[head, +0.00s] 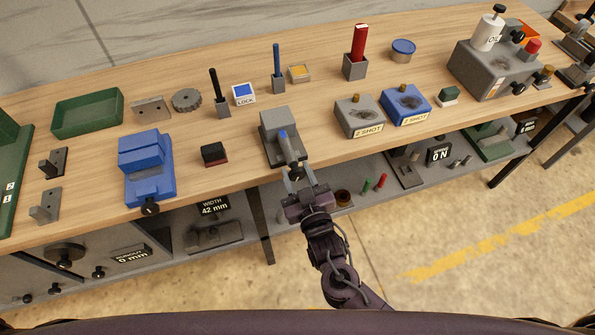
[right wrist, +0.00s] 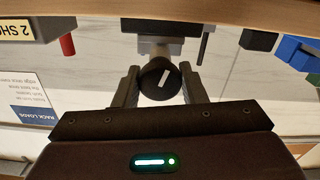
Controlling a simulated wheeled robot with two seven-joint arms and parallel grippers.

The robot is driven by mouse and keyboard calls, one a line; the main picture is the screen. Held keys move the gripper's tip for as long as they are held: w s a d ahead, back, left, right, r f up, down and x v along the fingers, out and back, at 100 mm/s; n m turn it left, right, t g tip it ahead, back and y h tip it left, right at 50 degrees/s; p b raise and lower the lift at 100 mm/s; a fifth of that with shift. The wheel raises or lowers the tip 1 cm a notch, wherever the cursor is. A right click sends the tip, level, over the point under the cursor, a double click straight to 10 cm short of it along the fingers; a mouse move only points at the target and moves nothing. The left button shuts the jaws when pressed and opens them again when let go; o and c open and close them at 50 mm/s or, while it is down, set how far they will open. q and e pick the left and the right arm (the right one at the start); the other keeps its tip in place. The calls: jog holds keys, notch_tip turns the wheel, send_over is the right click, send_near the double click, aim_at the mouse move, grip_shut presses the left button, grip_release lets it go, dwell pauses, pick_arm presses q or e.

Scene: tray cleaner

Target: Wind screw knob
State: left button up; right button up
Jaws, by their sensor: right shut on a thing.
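My left gripper is not in view.
Two "2 SHOT" blocks, one grey (head: 359,115) and one blue (head: 406,104), stand to the right. A lower shelf holds gauges and small parts.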

jog(key=shift+f+n+p, duration=0.15)
jog(key=shift+n+p, duration=0.3)
jog(key=shift+n, duration=0.95)
jog(key=shift+s+f+n, duration=0.15)
jog(key=shift+n, duration=0.15)
jog(key=o, duration=1)
jog(key=shift+s+r, duration=0.1)
jog(key=shift+r, duration=0.15)
jog(key=shift+s+d+f, duration=0.15)
jog(key=shift+s, duration=0.1)
jog(key=b+v, duration=0.2)
jog(key=v, duration=0.5)
jog(key=shift+s, duration=0.15)
